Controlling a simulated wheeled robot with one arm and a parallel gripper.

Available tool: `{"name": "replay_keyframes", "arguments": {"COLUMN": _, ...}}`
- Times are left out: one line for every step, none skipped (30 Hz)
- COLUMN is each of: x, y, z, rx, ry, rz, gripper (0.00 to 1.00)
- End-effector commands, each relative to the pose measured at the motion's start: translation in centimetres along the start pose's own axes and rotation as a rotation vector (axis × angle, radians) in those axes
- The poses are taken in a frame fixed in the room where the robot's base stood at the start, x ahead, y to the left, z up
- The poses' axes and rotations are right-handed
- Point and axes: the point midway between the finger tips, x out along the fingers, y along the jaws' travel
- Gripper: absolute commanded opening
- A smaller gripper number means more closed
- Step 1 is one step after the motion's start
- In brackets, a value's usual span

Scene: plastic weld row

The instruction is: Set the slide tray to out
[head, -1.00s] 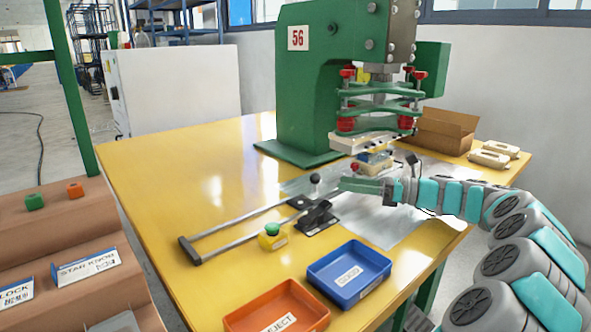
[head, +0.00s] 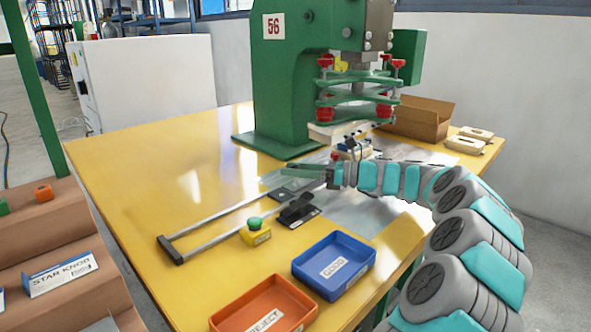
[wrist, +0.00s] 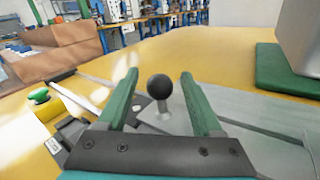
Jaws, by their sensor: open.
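The slide tray's black ball knob (wrist: 160,87) stands upright on a short stem on a grey metal plate (wrist: 165,120). My gripper (wrist: 159,78) is open, with one green finger on each side of the knob. Gaps show between the knob and both fingers. In the head view my gripper (head: 285,172) is over the slide, and its fingers hide the knob. Two slide rails (head: 212,218) run toward the front left to a dark end bar (head: 172,250). The tray's fixture (head: 350,150) sits by the press, partly hidden by my arm.
The green press (head: 280,90) stands behind the slide. A yellow box with a green button (head: 256,236) and a black clamp-like part (head: 298,211) lie in front. A blue GOOD bin (head: 333,265) and orange REJECT bin (head: 265,305) are nearer. The table's left side is clear.

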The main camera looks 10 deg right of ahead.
Motion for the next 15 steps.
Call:
{"name": "replay_keyframes", "arguments": {"x": -0.01, "y": 0.00, "z": 0.00, "rx": 0.000, "ry": 0.000, "rz": 0.000, "gripper": 0.67}}
{"name": "replay_keyframes", "arguments": {"x": -0.03, "y": -0.01, "z": 0.01, "rx": 0.000, "ry": 0.000, "rz": 0.000, "gripper": 0.67}}
{"name": "replay_keyframes", "arguments": {"x": -0.04, "y": -0.01, "z": 0.01, "rx": 0.000, "ry": 0.000, "rz": 0.000, "gripper": 0.67}}
{"name": "replay_keyframes", "arguments": {"x": -0.04, "y": -0.01, "z": 0.00, "rx": 0.000, "ry": 0.000, "rz": 0.000, "gripper": 0.67}}
{"name": "replay_keyframes", "arguments": {"x": -0.04, "y": -0.01, "z": 0.00, "rx": 0.000, "ry": 0.000, "rz": 0.000, "gripper": 0.64}}
{"name": "replay_keyframes", "arguments": {"x": -0.05, "y": -0.01, "z": 0.01, "rx": 0.000, "ry": 0.000, "rz": 0.000, "gripper": 0.59}}
{"name": "replay_keyframes", "arguments": {"x": -0.06, "y": -0.01, "z": 0.01, "rx": 0.000, "ry": 0.000, "rz": 0.000, "gripper": 0.56}}
{"name": "replay_keyframes", "arguments": {"x": -0.06, "y": -0.01, "z": 0.01, "rx": 0.000, "ry": 0.000, "rz": 0.000, "gripper": 0.53}}
{"name": "replay_keyframes", "arguments": {"x": -0.06, "y": -0.01, "z": 0.01, "rx": 0.000, "ry": 0.000, "rz": 0.000, "gripper": 0.48}}
{"name": "replay_keyframes", "arguments": {"x": -0.06, "y": -0.01, "z": 0.01, "rx": 0.000, "ry": 0.000, "rz": 0.000, "gripper": 0.45}}
{"name": "replay_keyframes", "arguments": {"x": -0.06, "y": -0.01, "z": 0.01, "rx": 0.000, "ry": 0.000, "rz": 0.000, "gripper": 0.41}}
{"name": "replay_keyframes", "arguments": {"x": -0.07, "y": -0.01, "z": 0.01, "rx": -0.001, "ry": 0.000, "rz": 0.000, "gripper": 0.37}}
{"name": "replay_keyframes", "arguments": {"x": -0.07, "y": -0.01, "z": 0.01, "rx": -0.001, "ry": 0.000, "rz": 0.000, "gripper": 0.34}}
{"name": "replay_keyframes", "arguments": {"x": -0.07, "y": -0.01, "z": 0.01, "rx": -0.001, "ry": 0.000, "rz": 0.000, "gripper": 0.30}}
{"name": "replay_keyframes", "arguments": {"x": -0.08, "y": -0.02, "z": 0.00, "rx": 0.000, "ry": 0.000, "rz": 0.000, "gripper": 0.26}}
